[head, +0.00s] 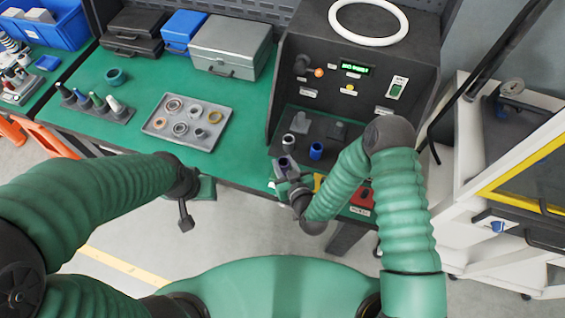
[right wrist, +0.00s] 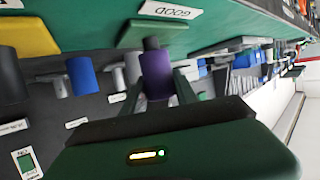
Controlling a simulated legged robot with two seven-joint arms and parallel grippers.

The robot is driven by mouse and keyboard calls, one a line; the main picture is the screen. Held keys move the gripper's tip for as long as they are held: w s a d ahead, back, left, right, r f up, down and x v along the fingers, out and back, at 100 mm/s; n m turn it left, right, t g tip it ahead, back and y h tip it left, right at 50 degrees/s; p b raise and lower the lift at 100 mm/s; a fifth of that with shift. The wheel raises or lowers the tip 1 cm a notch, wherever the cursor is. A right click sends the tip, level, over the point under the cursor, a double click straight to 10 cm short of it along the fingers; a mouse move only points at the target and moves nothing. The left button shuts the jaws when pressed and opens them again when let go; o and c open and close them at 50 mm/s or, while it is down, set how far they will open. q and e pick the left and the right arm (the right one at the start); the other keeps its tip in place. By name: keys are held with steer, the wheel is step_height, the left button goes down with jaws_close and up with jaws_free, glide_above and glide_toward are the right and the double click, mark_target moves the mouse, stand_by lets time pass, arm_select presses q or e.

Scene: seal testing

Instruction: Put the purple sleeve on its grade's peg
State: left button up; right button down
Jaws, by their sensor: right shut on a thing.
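The purple sleeve (right wrist: 157,76) stands between the two fingers of my right gripper (right wrist: 158,88), which is shut on it. In the head view my right gripper (head: 286,172) is at the front edge of the dark test station, and the sleeve (head: 284,162) shows small there. In the right wrist view a green plate (right wrist: 152,34) beside the GOOD label carries a short dark peg (right wrist: 151,43), in line with the sleeve; I cannot tell whether they touch. A yellow plate (head: 319,181) and a red plate (head: 362,196) lie to the right. My left gripper (head: 186,218) hangs before the bench, its opening unclear.
A blue cylinder (head: 316,150) and a grey one (head: 300,122) stand close behind my right gripper. The dark test station (head: 420,85) rises behind them. A grey tray of rings (head: 160,135) and a peg rack (head: 100,110) are on the left bench. A white cart stands right.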

steer(key=shift+d+f+b, duration=0.2)
steer(key=shift+f+b, duration=0.2)
steer(key=shift+f, duration=0.1)
steer(key=shift+d+f+b, duration=0.15)
steer(key=shift+f+b, duration=0.2)
steer(key=shift+f, duration=0.15)
stand_by(0.8)
steer(key=c, duration=1.3)
jaws_free()
steer(key=o, duration=0.4)
steer(key=shift+d, duration=0.1)
steer(key=shift+r, duration=0.35)
steer(key=r+p, duration=0.3)
steer(key=r, duration=0.1)
steer(key=r+p, duration=0.4)
steer(key=shift+a+r, duration=0.2)
steer(key=shift+r, duration=0.15)
steer(key=shift+f, duration=0.1)
